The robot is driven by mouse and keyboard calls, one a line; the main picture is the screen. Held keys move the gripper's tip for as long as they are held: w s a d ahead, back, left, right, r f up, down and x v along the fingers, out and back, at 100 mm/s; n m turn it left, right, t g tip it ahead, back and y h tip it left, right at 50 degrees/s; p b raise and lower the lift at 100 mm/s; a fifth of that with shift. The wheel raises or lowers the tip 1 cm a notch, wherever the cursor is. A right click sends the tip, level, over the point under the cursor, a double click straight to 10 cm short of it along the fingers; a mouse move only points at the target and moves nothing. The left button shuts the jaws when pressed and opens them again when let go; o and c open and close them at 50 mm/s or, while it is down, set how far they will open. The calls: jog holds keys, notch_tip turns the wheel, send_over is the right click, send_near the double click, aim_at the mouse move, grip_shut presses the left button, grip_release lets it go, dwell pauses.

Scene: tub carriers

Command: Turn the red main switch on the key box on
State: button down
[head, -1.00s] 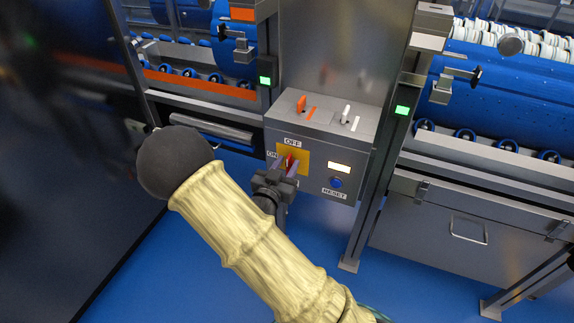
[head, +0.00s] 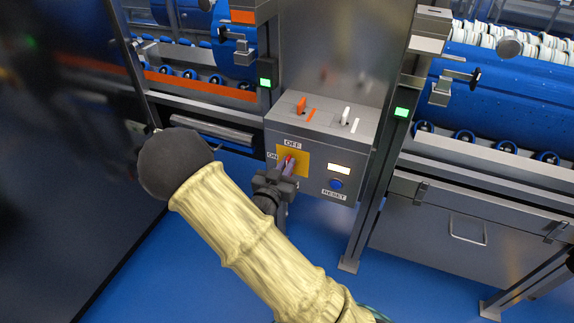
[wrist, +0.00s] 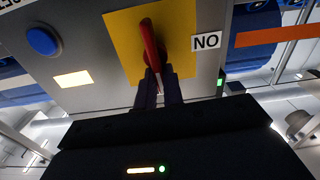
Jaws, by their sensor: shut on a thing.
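The grey key box (head: 313,183) stands between two posts in the head view. On its front is a yellow plate (head: 301,164) with the red main switch, marked OFF above and ON to the left. In the wrist view the red switch handle (wrist: 149,42) shows on the yellow plate (wrist: 120,28), nearly in line with the fingers and slightly tilted. My gripper (head: 287,166) is at the switch; its fingers (wrist: 158,88) are closed together on the near end of the handle. In the head view the fingers hide most of the handle.
An orange key (head: 301,103) and a white key (head: 346,115) stand in the box top. A lit display and a blue RESET button (head: 336,183) are right of the switch. Posts with green lights (head: 402,111) flank the box. Blue floor (head: 210,270) is open below.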

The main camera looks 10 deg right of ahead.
jog(key=shift+f, duration=0.1)
jog(key=shift+w+a+f+n+p, duration=0.2)
jog(key=shift+f+n+p, duration=0.2)
jog(key=shift+n+p, duration=1.8)
jog(key=shift+w+a+f+n+p, duration=0.1)
jog(key=shift+a+f+n+p, duration=0.55)
jog(key=shift+n, duration=2.9)
jog(key=shift+w+d+f+n+p, duration=0.1)
jog(key=shift+d+f+n+p, duration=0.1)
jog(key=shift+n+p, duration=2.15)
jog(key=shift+n+b, duration=0.5)
jog(key=shift+n, duration=0.2)
